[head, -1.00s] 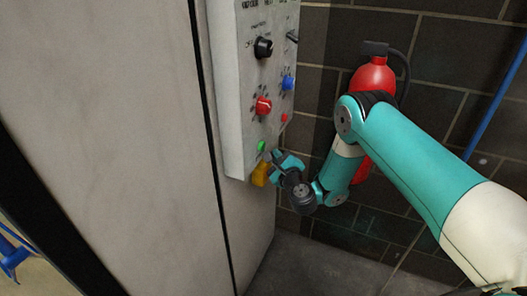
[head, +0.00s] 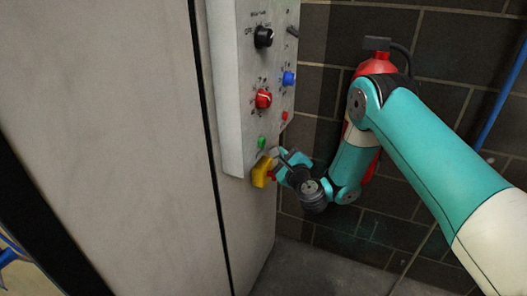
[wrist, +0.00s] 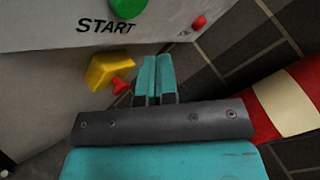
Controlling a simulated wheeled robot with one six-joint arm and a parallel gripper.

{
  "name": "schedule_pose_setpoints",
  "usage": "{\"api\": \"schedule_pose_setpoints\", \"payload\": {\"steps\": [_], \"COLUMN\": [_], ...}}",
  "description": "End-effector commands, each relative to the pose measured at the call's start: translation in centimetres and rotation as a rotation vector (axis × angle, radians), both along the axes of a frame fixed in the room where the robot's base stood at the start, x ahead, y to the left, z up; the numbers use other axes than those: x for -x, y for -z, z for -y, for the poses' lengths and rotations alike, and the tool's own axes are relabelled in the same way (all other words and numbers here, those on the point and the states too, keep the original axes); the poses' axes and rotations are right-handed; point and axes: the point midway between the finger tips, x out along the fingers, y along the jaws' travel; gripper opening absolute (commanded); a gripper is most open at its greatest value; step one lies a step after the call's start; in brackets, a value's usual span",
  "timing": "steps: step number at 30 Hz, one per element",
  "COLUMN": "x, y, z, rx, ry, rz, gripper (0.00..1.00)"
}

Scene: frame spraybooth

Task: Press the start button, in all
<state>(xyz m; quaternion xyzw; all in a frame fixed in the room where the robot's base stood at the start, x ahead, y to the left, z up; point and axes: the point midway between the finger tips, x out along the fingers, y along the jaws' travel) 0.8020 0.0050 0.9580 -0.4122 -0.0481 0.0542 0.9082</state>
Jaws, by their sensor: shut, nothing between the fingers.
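The start button is a green button (head: 262,142) low on the grey control panel's face. In the wrist view the green button (wrist: 128,8) shows at the top edge, partly cut off, above the printed word START. My gripper (wrist: 154,60) is shut and empty. Its teal fingertips are below and right of the START label, apart from the button. In the head view my gripper (head: 285,154) is at the panel's lower right, below and right of the green button.
A yellow box (wrist: 108,70) with a red part (wrist: 122,86) is just left of my fingers, under the panel. The panel (head: 232,90) carries a black knob (head: 263,37), a red knob (head: 263,98) and a blue knob (head: 288,78). A red extinguisher (head: 376,66) hangs on the brick wall behind my arm.

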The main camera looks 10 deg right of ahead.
Motion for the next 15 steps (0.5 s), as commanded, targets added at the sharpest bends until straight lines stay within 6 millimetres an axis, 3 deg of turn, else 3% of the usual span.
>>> {"api": "schedule_pose_setpoints", "payload": {"steps": [11, 15], "x": [0.9, 1.3], "y": [0.9, -0.1], "z": [1.2, 1.5], "rx": [0.0, -0.001], "ry": [0.004, 0.002], "rz": [-0.008, 0.006], "gripper": [0.0, 0.0]}}
